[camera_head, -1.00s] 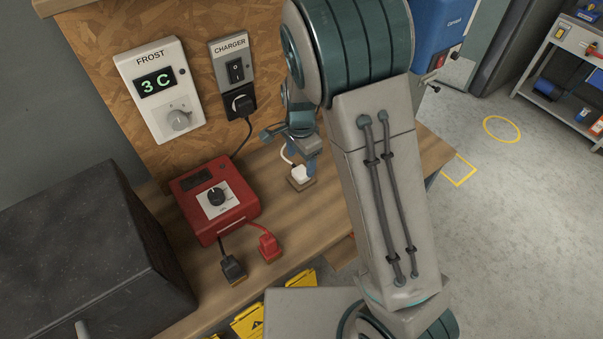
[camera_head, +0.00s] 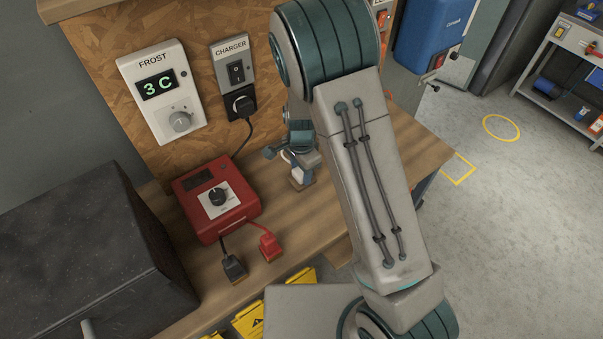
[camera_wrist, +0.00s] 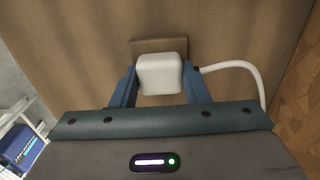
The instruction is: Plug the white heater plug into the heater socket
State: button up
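The white plug (camera_wrist: 159,74) sits at a small brown block (camera_wrist: 180,45) on the wooden bench, with a white cable (camera_wrist: 240,66) curving off to the right in the wrist view. My gripper (camera_wrist: 160,80) is around it, one blue finger on each side, with what look like slim gaps between fingers and plug. I cannot make out a socket marked for the heater; my arm hides part of the bench.
A red box with a dial (camera_head: 217,197) stands left of my gripper, with a black plug (camera_head: 233,267) and a red plug (camera_head: 270,247) in front. A FROST panel (camera_head: 161,92) reading 3 C and a CHARGER switch (camera_head: 235,72) with a black plug are on the back board.

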jog(key=shift+c, duration=1.4)
jog(key=shift+r, duration=0.55)
jog(key=r, duration=0.1)
jog(key=r+b, duration=0.1)
jog(key=r, duration=0.1)
jog(key=shift+d+r, duration=0.2)
jog(key=shift+d, duration=0.2)
jog(key=d+r+b, duration=0.2)
jog(key=d+r, duration=0.4)
jog(key=d, duration=0.5)
jog(key=shift+s+r, duration=0.25)
jog(key=shift+a, duration=0.1)
